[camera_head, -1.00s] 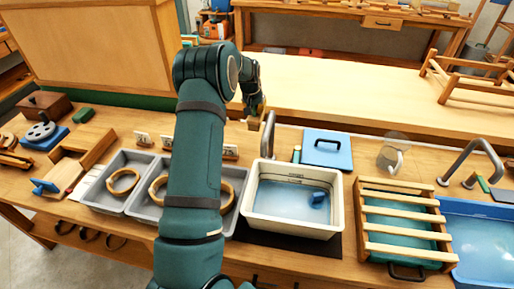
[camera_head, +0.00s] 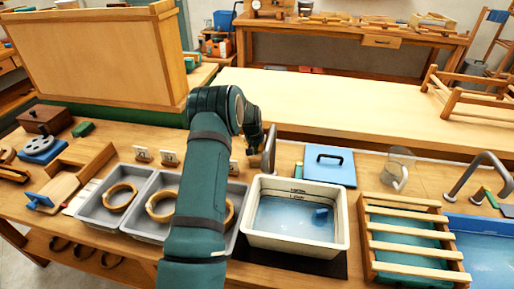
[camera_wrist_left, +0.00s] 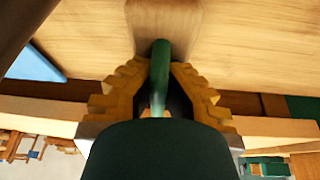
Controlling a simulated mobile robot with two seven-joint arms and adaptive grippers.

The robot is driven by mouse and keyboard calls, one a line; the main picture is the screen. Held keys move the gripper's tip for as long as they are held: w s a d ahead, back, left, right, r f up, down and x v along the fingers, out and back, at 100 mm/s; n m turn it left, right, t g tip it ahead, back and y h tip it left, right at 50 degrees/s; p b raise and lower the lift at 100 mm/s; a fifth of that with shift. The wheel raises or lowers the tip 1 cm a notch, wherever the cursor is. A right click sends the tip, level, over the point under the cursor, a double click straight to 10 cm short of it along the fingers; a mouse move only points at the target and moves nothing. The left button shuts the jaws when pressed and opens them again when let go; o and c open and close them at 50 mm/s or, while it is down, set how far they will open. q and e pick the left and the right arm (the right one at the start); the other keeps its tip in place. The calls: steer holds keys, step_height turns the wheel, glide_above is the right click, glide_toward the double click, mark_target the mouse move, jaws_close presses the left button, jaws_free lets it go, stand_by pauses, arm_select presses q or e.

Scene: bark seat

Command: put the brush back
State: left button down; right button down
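My left gripper (camera_head: 252,151) hangs beside the upright grey bar behind the white basin. In the left wrist view its yellow fingers (camera_wrist_left: 160,72) stand on both sides of a green rod-like handle (camera_wrist_left: 159,75), which looks gripped between them. I take this handle to be the brush's. Its far end points at a pale wooden surface with a darker tan patch. The brush's head cannot be made out, and the head view hardly shows the handle. My right gripper is in neither view.
The white basin (camera_head: 257,232) holds water and a blue item. Grey trays (camera_head: 98,218) with wooden rings lie left, partly behind my left arm. A blue lidded board (camera_head: 330,176), a glass jug (camera_head: 398,170) and a slatted rack (camera_head: 410,225) stand right. A tall wooden panel (camera_head: 95,65) rises behind left.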

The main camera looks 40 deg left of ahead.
arm_select(q)
steer(key=shift+r, duration=0.15)
steer(key=shift+f, duration=0.2)
steer(key=c, duration=1.1)
jaws_free()
steer(key=shift+c, duration=0.2)
steer(key=shift+r, duration=0.25)
steer(key=p+v, duration=0.2)
steer(key=v, duration=1)
steer(key=shift+f, duration=0.1)
